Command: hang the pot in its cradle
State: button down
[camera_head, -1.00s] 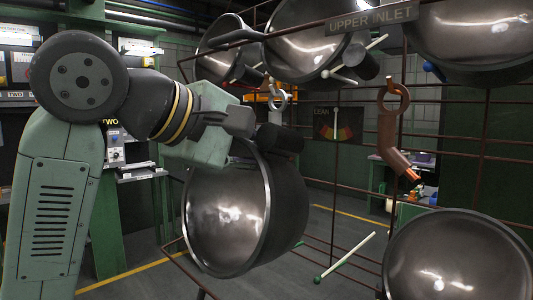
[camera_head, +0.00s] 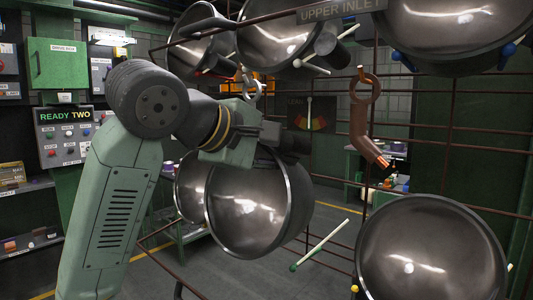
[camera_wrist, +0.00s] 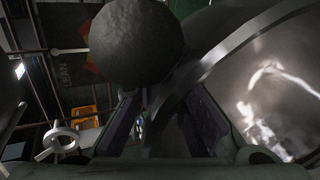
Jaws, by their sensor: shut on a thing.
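A dark metal pot (camera_head: 245,212) hangs from my gripper (camera_head: 280,140), its shiny inside facing the head camera. My gripper is shut on the pot at its upper edge; its fingertips are mostly hidden in the head view. In the wrist view, my gripper (camera_wrist: 165,115) has a dark rounded knob (camera_wrist: 135,45) just beyond it and the pot's curved rim to the right. A rack (camera_head: 450,150) of thin brown bars holds other pots. A pale peg with a green end (camera_head: 320,245) is right of the held pot, apart from it. I cannot tell which place is the cradle.
Pots fill the rack at the top and a large one (camera_head: 430,260) sits at lower right. Another pot (camera_head: 190,187) shows behind the held one. A brown ringed hook (camera_head: 366,115) hangs at centre right. A panel (camera_head: 65,135) stands left.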

jog(key=x, duration=0.5)
jog(key=shift+r, duration=0.25)
jog(key=shift+w+d+f, duration=0.35)
jog(key=shift+w+f, duration=0.2)
jog(key=shift+f, duration=0.05)
jog(key=shift+w+d+f, duration=0.4)
jog(key=shift+w+f, duration=0.15)
jog(key=shift+f, duration=0.05)
jog(key=shift+f+b, duration=0.45)
jog(key=shift+f, duration=0.05)
jog(key=shift+f, duration=0.15)
jog(key=c, duration=1.5)
grip_release()
jog(key=shift+c, duration=0.2)
jog(key=shift+f, duration=0.15)
